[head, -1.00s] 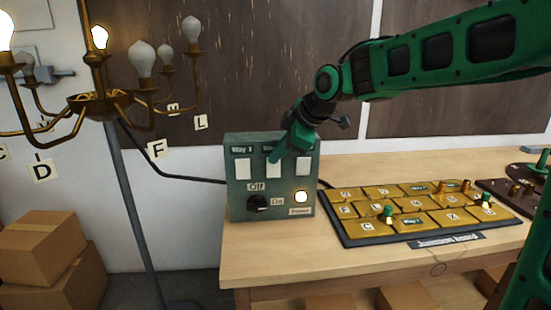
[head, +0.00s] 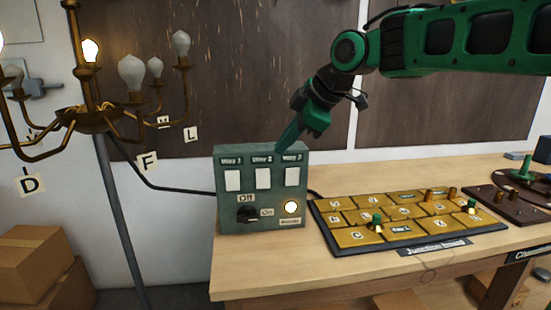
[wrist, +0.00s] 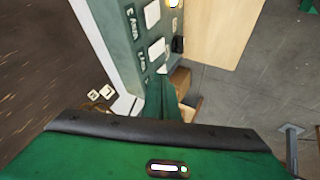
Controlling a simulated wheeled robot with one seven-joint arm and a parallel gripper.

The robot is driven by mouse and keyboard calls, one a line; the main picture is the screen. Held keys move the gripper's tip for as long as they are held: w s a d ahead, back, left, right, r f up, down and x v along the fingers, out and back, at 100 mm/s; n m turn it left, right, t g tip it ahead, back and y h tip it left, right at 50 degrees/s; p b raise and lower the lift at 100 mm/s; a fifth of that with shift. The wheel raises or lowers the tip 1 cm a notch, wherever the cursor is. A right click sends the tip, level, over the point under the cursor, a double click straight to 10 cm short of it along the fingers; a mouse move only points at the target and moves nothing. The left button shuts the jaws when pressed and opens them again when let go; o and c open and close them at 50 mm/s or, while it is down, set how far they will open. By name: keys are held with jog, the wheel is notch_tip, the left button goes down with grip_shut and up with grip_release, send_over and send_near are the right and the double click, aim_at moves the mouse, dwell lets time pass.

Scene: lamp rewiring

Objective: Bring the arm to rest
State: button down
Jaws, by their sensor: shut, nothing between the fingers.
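My gripper (head: 281,146) is green and shut, with nothing in it. In the head view its fingertips point down and left, just above the top edge of the switch box (head: 227,208). I cannot tell whether they touch it. The box is grey-green, with three white switches labelled Way 1, Way 2 and Way 3, a black Off/On knob (head: 247,214) and a lit round lamp (head: 291,207). In the wrist view the gripper (wrist: 163,80) reaches along the box (wrist: 122,38). My arm stretches in from the upper right.
The wooden table (head: 285,268) carries the brass junction board (head: 358,236) right of the box and a dark board (head: 510,205) at far right. A brass chandelier (head: 92,120) with one bulb lit stands left. Cardboard boxes (head: 28,252) lie on the floor. Space above the table is open.

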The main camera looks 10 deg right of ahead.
jog(key=shift+s+d+r, duration=0.15)
jog(key=shift+r, duration=0.3)
jog(key=s+d+f+m+g+h, duration=0.4)
jog(key=s+d+f+m, duration=1.35)
jog(key=d, duration=0.45)
jog(key=s+d+f+m+g, duration=0.1)
jog(key=s+f+m, duration=0.1)
jog(key=s, duration=0.5)
jog(key=s+d+f+m+g, duration=0.1)
jog(key=s+d+f+m, duration=0.1)
jog(key=s, duration=0.6)
notch_tip(320, 180, down, 3)
jog(key=shift+r+m+g, duration=0.15)
jog(key=shift+m+g, duration=0.15)
jog(key=shift+m, duration=0.15)
jog(key=shift+w, duration=0.1)
